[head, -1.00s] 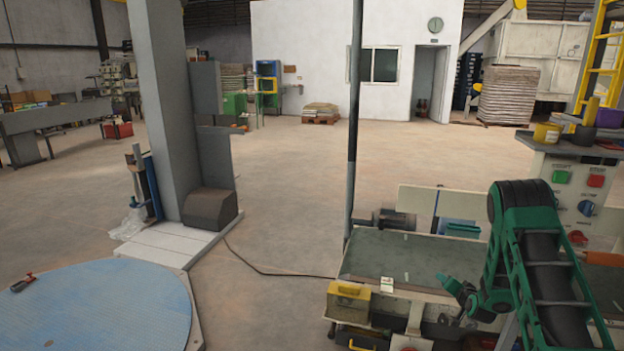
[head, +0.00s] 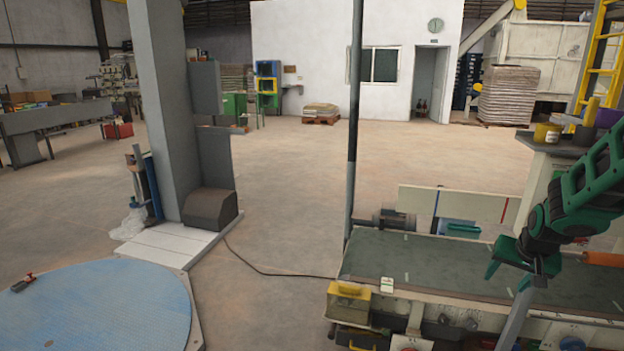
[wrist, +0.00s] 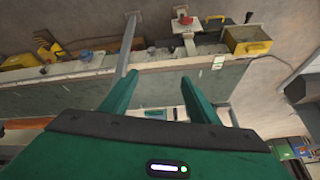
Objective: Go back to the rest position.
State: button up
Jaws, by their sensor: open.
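My green gripper (head: 518,278) is over the right part of the conveyor belt (head: 420,262) in the head view, with its fingers pointing down. In the wrist view the two green fingers (wrist: 160,100) stand well apart with nothing held between them. My arm comes in from the right edge and covers much of the control panel post. Beyond the fingers the wrist view shows the belt's edge and the conveyor side.
A yellow box (head: 348,302) sits at the belt's near left corner. A thin dark pole (head: 354,130) stands behind the belt. A blue round table (head: 95,310) is at lower left. A grey column (head: 168,110) rises beyond it. The floor between is clear except for a cable.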

jog(key=s+a+r+g, duration=0.1)
jog(key=s+a+r, duration=0.1)
jog(key=s, duration=0.9)
jog(key=s+a+r+g+y, duration=0.1)
jog(key=s+a, duration=0.3)
jog(key=s, duration=0.7)
jog(key=s+a+r+g+y, duration=0.1)
jog(key=s+a+r+g, duration=0.2)
jog(key=s, duration=0.8)
jog(key=shift+r, duration=0.5)
